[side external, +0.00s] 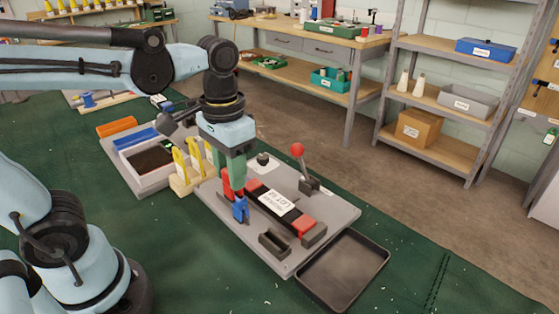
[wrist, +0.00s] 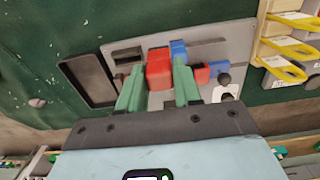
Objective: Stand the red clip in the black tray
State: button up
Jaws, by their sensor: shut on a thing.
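My gripper (side external: 237,190) has green fingers pointing down over the grey board (side external: 335,222). In the wrist view, my gripper (wrist: 157,92) is shut on the red clip (wrist: 158,70), which sits between the two fingertips. In the side view the fingers partly cover the red parts there, so the clip's lower end is hard to make out. The black tray (side external: 343,271) is empty and lies on the green cloth beside the board's near right end. The tray also shows in the wrist view (wrist: 74,73), left of my gripper.
A blue clip (side external: 240,209) stands close to my fingertips. A black bar with a white label (side external: 277,201), a small dark block (side external: 274,243) and a red-knobbed lever (side external: 298,150) are on the board. Yellow pieces (side external: 180,165) stand to the left.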

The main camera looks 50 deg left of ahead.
jog(key=shift+s+d+r, duration=0.1)
jog(key=shift+d+r, duration=0.15)
jog(key=shift+d, duration=0.15)
jog(key=w+d, duration=0.2)
jog(key=d, duration=1)
jog(key=w+d, duration=0.2)
jog(key=d, duration=1)
send_over(354, 259)
jog(key=shift+f, duration=6)
jog(key=shift+f, duration=0.1)
jog(key=o, duration=1)
